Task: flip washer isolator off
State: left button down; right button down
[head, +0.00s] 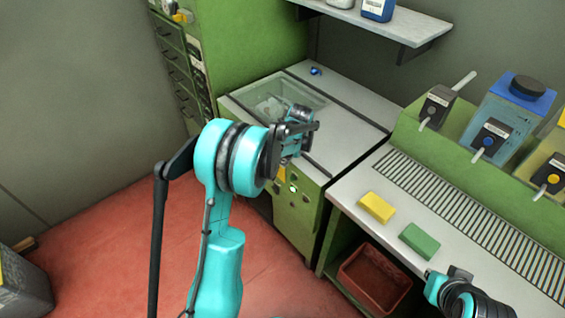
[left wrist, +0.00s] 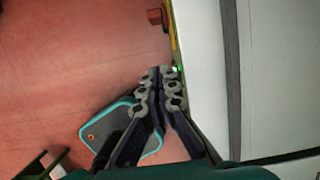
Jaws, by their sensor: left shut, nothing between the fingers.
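The washer (head: 350,140) is a green cabinet with a grey top and a glass-covered opening. On its front, a small yellow patch (head: 281,174), apparently the isolator's plate, is partly hidden by my arm. In the left wrist view, a red block-like handle (left wrist: 155,17) sticks out beside a yellow strip. A lit green lamp (left wrist: 177,68) is close to my fingertips there. My left gripper (head: 303,130) is in front of the washer's upper front edge; in the wrist view its fingers (left wrist: 162,73) are together and empty. My right gripper (head: 452,282) is at lower right, its fingers unclear.
A yellow sponge (head: 377,207) and a green sponge (head: 419,241) lie on the counter right of the washer. A red bin (head: 375,278) sits below. Dispensers with levers (head: 437,105) stand behind a grating. Red floor in front is mostly clear.

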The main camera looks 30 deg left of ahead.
pick_arm(q)
jog(key=w+a+f+b, duration=0.2)
jog(key=a+f+b, duration=0.2)
jog(key=f, duration=0.3)
jog(key=shift+w+a+f, duration=0.15)
jog(key=shift+a+f, duration=0.15)
jog(key=shift+a, duration=0.5)
jog(key=shift+w+a+r+g+h+p, duration=0.1)
jog(key=shift+a+r+g+h+p, duration=0.15)
jog(key=shift+h, duration=0.3)
jog(key=shift+w+a+g+h+p, duration=0.15)
jog(key=shift+a+h+p, duration=0.15)
jog(key=shift+h, duration=0.25)
jog(key=shift+w+a+r+h+p, duration=0.15)
jog(key=shift+w+a+h+p, duration=0.15)
jog(key=shift+a+p, duration=0.4)
jog(key=shift+w+a+f, duration=0.15)
jog(key=shift+w+a, duration=0.05)
jog(key=shift+a, duration=0.3)
jog(key=shift+w+a+f, duration=0.1)
jog(key=shift+w+a, duration=0.1)
jog(key=shift+a, duration=0.25)
jog(key=shift+r, duration=0.15)
